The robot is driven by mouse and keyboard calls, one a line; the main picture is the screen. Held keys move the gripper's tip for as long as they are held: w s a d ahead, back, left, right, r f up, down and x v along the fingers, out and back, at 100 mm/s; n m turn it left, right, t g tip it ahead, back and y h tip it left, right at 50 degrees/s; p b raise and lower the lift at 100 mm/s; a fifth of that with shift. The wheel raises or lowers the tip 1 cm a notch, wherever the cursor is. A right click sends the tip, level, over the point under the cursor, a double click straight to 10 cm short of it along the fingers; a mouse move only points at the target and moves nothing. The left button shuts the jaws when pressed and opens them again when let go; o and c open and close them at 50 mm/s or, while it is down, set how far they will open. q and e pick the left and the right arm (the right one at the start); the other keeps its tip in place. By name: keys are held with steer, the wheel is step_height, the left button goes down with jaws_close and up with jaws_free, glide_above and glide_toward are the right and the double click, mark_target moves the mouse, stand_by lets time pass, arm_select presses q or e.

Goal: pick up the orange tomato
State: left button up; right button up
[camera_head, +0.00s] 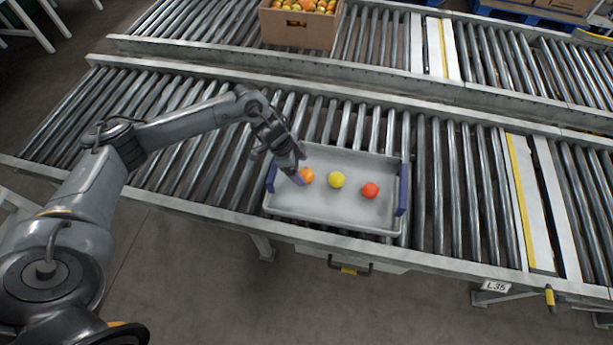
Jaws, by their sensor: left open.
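The orange tomato (307,175) lies in the left part of a grey tray (335,216) with blue ends, which sits on the near roller conveyor. A yellow tomato (337,180) lies to its right, and a red tomato (370,190) lies further right. My left gripper (297,177) is open and low over the tray's left side, right beside the orange tomato. It covers part of the tomato's left side. I cannot tell whether the fingers touch it. My right gripper is not in view.
A cardboard box (298,30) full of tomatoes stands on the far conveyor. The near conveyor's rollers (455,190) are clear to the right of the tray. A black handle (350,267) sticks out below the conveyor's front edge.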

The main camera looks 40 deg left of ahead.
mark_target(304, 171)
arm_select(q)
steer(key=b+x, duration=0.2)
steer(key=x, duration=0.1)
steer(key=shift+f, duration=0.3)
steer(key=shift+w+d+f, duration=0.2)
steer(key=shift+a, duration=0.1)
steer(key=shift+c, duration=1.1)
steer(key=c, duration=0.6)
